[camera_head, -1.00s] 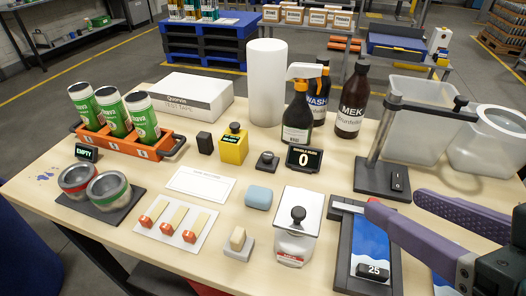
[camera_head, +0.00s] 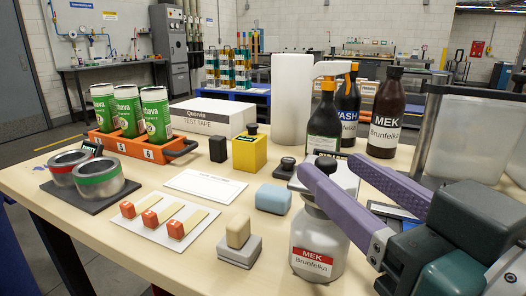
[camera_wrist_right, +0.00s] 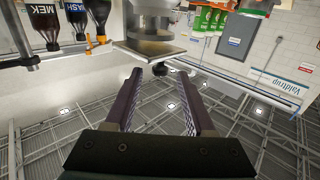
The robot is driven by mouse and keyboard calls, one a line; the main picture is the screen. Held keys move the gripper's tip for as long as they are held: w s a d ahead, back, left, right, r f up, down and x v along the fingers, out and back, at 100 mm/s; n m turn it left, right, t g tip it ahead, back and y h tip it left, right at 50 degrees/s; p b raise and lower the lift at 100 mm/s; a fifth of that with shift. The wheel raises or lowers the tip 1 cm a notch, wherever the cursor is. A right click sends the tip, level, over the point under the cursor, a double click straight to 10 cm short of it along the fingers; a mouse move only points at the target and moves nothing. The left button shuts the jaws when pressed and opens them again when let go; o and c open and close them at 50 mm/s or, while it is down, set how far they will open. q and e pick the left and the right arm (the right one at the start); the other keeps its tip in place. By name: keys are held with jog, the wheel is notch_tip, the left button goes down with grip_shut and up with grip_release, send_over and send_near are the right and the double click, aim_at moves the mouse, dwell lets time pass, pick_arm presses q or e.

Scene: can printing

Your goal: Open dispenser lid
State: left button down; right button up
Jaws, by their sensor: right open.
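The dispenser (camera_head: 318,250) is a whitish jar with a red MEK Brunfelka label, standing near the table's front. Its flat square lid (camera_head: 346,180) has a dark round knob on top and is partly hidden by my fingers. In the right wrist view, which is upside down, the lid (camera_wrist_right: 148,50) is a grey plate on the jar, with the knob (camera_wrist_right: 160,69) pointing away from it. My right gripper (camera_head: 331,170) is open, with its purple fingertips near the knob, one on each side. I cannot tell whether they touch it. My left gripper is not in view.
Left of the jar are a beige block on a grey base (camera_head: 238,240), a blue sponge (camera_head: 273,198) and a white card with red-ended strips (camera_head: 160,222). Several bottles, including a brown MEK bottle (camera_head: 387,112), stand behind. A clear bin (camera_head: 470,130) is at right.

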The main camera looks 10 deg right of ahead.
aim_at(321, 159)
jog(key=w, duration=0.4)
jog(key=w+a, duration=0.1)
jog(key=w, duration=0.1)
jog(key=shift+w, duration=0.1)
grip_shut()
dwell(0.3)
dwell(1.0)
